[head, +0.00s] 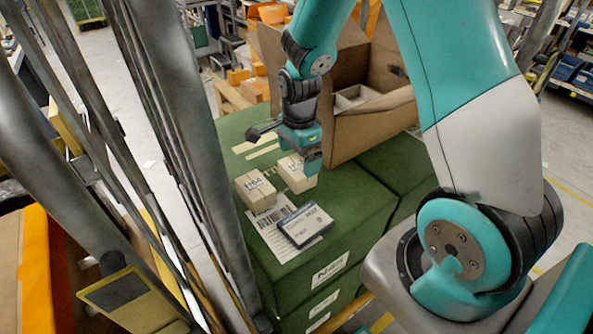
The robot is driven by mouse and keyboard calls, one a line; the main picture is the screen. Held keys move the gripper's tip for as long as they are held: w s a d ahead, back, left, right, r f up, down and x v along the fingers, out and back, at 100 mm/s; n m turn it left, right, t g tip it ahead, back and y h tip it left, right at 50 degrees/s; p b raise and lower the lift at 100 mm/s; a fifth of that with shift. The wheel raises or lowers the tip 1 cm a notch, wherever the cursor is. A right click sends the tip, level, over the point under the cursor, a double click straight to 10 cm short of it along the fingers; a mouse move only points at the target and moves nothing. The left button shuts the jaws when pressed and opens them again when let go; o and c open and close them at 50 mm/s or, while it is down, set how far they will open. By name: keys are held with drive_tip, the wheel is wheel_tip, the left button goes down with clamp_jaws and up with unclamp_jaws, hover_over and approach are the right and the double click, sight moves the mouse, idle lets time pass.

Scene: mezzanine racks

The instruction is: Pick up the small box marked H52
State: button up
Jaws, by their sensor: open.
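A small light-brown box (293,179) sits on the green crate top (345,213) in the head view. Its top label starts with H, but the rest is partly covered by my gripper and I cannot read it fully. A second small box (256,193), marked H64, stands to its left and nearer. My gripper (309,160) points down, open, at the right and back edge of the first box. One finger overlaps the box in the picture; I cannot tell whether they touch. I see no box clearly reading H52.
A dark flat card-like block (305,226) and a white barcode sheet (273,240) lie in front of the boxes. A large open cardboard box (375,125) stands close behind my gripper. Grey rack posts (190,130) rise at the left.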

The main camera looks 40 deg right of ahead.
sight(299, 165)
wheel_tip(299, 165, down, 4)
drive_tip(key=shift+s+f+p, duration=0.1)
drive_tip(key=shift+s+p, duration=0.05)
drive_tip(key=shift+p, duration=0.15)
drive_tip(key=c, duration=0.7)
drive_tip(key=shift+o, duration=0.2)
